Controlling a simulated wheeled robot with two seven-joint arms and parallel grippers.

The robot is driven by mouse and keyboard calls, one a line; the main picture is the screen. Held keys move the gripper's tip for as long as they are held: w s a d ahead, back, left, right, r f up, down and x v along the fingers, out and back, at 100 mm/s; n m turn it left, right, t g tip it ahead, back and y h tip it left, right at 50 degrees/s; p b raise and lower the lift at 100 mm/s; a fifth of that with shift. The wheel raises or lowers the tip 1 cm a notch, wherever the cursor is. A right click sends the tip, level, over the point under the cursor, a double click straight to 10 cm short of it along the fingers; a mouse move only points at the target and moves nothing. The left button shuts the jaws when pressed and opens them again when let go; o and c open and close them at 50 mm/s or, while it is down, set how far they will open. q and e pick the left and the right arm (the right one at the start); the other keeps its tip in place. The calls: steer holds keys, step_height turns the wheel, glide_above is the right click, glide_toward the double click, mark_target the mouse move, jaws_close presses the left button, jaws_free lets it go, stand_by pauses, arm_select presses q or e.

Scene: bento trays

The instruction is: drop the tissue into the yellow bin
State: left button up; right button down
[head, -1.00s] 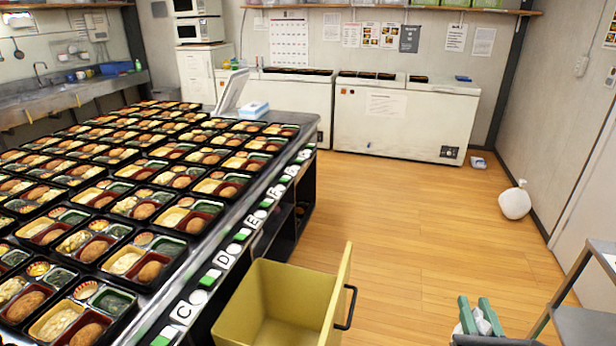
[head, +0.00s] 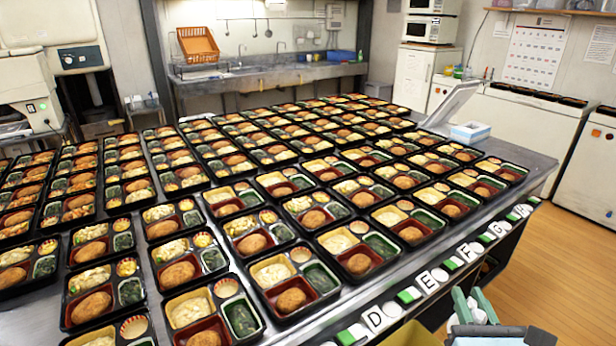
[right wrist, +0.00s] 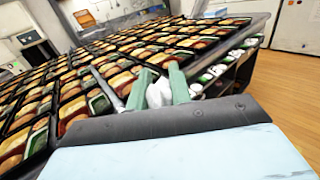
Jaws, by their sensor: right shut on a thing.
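My right gripper (head: 472,301) is at the lower right of the head view, its green fingers shut on a crumpled white tissue (head: 476,315). The right wrist view also shows the gripper (right wrist: 160,80) with the tissue (right wrist: 158,95) pinched between its fingers. The yellow bin (head: 411,336) shows only as a small part at the bottom edge of the head view, left of my right gripper and beside the table. The rest of the bin is cut off by the frame. My left gripper is not in view.
A long metal table (head: 527,172) covered with rows of filled bento trays fills the middle. Its near edge carries lettered labels. A blue-and-white box (head: 470,133) and a tilted panel stand at the far right corner. Wooden floor (head: 560,262) is open to the right.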

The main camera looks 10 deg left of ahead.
arm_select(q)
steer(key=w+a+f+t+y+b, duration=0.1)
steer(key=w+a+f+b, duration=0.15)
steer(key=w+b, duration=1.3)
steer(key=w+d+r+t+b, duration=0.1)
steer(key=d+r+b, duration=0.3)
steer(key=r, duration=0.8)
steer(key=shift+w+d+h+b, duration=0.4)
steer(key=shift+b, duration=0.1)
arm_select(e)
steer(key=w+d+f+n+g+y, duration=0.1)
steer(key=w+f+n+y, duration=0.1)
steer(key=f, duration=0.6)
steer(key=w+d+f+n+g+y, duration=0.1)
steer(key=w+f+n+g+y, duration=0.1)
steer(key=f+y, duration=0.3)
steer(key=w+d+f+n+g+y, duration=0.1)
steer(key=w+f+n+y, duration=0.2)
steer(key=f, duration=0.9)
steer(key=shift+w+f+n+g+y, duration=0.2)
steer(key=shift+w+n+g+y, duration=0.1)
steer(key=shift+w+n+y, duration=0.15)
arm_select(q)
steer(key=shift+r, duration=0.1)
arm_select(e)
steer(key=shift+s, duration=0.1)
steer(key=c, duration=1.2)
jaws_free()
steer(key=shift+s+d, duration=0.1)
